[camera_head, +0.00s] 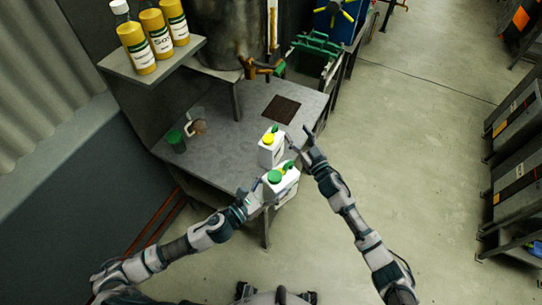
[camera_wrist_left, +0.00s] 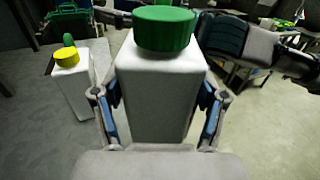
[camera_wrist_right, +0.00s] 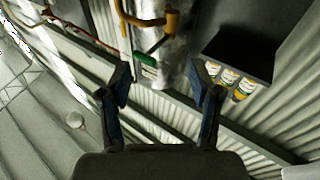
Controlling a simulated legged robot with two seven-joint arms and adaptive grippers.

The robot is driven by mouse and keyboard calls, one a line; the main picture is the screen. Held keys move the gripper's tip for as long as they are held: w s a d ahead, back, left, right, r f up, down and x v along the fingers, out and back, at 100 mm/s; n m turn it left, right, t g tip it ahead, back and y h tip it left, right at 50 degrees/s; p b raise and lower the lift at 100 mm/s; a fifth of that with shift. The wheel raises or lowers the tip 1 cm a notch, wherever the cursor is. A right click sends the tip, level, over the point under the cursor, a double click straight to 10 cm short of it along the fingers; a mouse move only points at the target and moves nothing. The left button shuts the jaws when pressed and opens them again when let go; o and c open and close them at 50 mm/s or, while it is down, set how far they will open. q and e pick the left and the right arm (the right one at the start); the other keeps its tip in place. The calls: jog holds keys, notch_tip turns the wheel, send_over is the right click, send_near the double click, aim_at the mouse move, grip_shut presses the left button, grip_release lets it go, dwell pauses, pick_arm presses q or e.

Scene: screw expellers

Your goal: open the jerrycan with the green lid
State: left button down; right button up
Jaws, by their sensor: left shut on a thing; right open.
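The white jerrycan with the green lid (camera_head: 283,187) is near the front corner of the table. Its green lid (camera_head: 274,176) is on top; the lid also shows large in the left wrist view (camera_wrist_left: 165,28). My left gripper (camera_wrist_left: 157,105) is shut on the body of this jerrycan, one finger on each side, below the lid. My right gripper (camera_head: 308,134) is open and empty, to the upper right of the jerrycan. In the right wrist view its fingers (camera_wrist_right: 163,88) are apart with nothing between them. A second white jerrycan with a yellow lid (camera_head: 270,151) stands just behind.
The grey table (camera_head: 225,140) holds a green-lidded jar (camera_head: 176,141) and a small brown item (camera_head: 196,127) at left. A shelf (camera_head: 153,62) with several yellow bottles and a metal machine (camera_head: 215,40) stand at the back. Open floor (camera_head: 420,150) lies to the right.

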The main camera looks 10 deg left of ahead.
jog(key=s+a+r+n+g+y, duration=0.3)
jog(key=a+r+n+g+y, duration=0.1)
jog(key=a+r, duration=0.25)
jog(key=s+a+r+n+g+y, duration=0.3)
jog(key=a+r+n+g+y, duration=0.15)
jog(key=r, duration=0.35)
jog(key=s+a+r+n+g+h, duration=0.3)
jog(key=s+a+n+g, duration=0.5)
jog(key=s+g, duration=0.25)
jog(key=m+t+h, duration=0.1)
jog(key=t+h, duration=0.2)
jog(key=h, duration=1.4)
send_over(272, 174)
jog(key=a, duration=0.1)
jog(key=f, duration=0.5)
jog(key=shift+s+f, duration=0.2)
jog(key=shift+s, duration=0.05)
jog(key=shift+w+d+f+m, duration=0.1)
jog(key=shift+w+d+m, duration=0.05)
jog(key=shift+d+m, duration=0.2)
jog(key=shift+d+f, duration=0.15)
jog(key=shift+f, duration=0.2)
notch_tip(272, 174, down, 7)
jog(key=shift+r, duration=0.1)
